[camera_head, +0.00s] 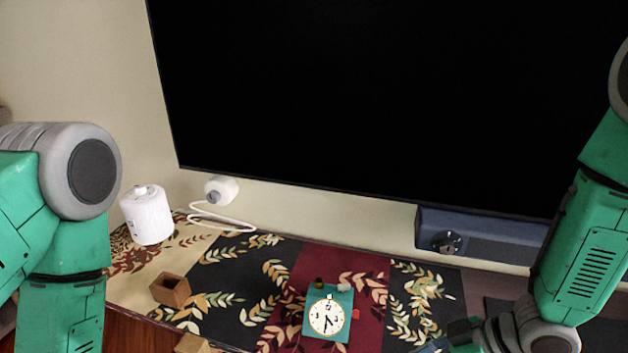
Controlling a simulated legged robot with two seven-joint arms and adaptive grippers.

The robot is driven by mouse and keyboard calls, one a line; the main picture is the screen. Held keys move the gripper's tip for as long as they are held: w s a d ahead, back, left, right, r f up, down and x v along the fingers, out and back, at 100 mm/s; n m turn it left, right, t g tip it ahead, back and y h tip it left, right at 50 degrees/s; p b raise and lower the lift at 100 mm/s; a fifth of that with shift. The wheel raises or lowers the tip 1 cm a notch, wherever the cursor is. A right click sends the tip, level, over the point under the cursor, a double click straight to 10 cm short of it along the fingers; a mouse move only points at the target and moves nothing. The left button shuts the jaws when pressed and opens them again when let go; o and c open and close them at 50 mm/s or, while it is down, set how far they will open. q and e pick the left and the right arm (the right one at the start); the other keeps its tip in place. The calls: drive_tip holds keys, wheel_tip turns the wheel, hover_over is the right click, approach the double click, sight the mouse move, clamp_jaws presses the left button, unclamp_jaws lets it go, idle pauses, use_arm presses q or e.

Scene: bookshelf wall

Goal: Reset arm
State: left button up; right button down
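My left arm (60,235) comes in at the left edge and runs down out of the picture, so its gripper is not in view. My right arm (580,260) comes down from the right edge and bends left near the bottom. Part of my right gripper (442,342) shows at the bottom edge, cut off by the frame, and its fingers cannot be made out. It is right of a teal clock (312,325) with a white face, apart from it.
A patterned runner (240,275) covers the surface. On it are a brown wooden box (170,290) and, at the bottom edge, a tan block (193,344). A white canister (148,214) and a corded white device (221,190) stand behind. A black screen (380,95) and blue-grey speaker (480,235) fill the back.

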use_arm(q)
drive_tip(key=shift+w+f+b, duration=0.25)
drive_tip(key=shift+f+b, duration=0.7)
drive_tip(key=shift+f, duration=0.15)
use_arm(e)
drive_tip(key=s+d+f+m+g+h, duration=0.1)
drive_tip(key=s+d+f+m+h, duration=0.3)
drive_tip(key=s, duration=0.5)
drive_tip(key=s+d+f+m+g+h, duration=0.1)
drive_tip(key=s+d+f+m+h, duration=0.3)
drive_tip(key=s+f+m, duration=0.5)
drive_tip(key=shift+s+d+f, duration=0.2)
drive_tip(key=shift+s+d, duration=0.05)
drive_tip(key=shift+d, duration=0.65)
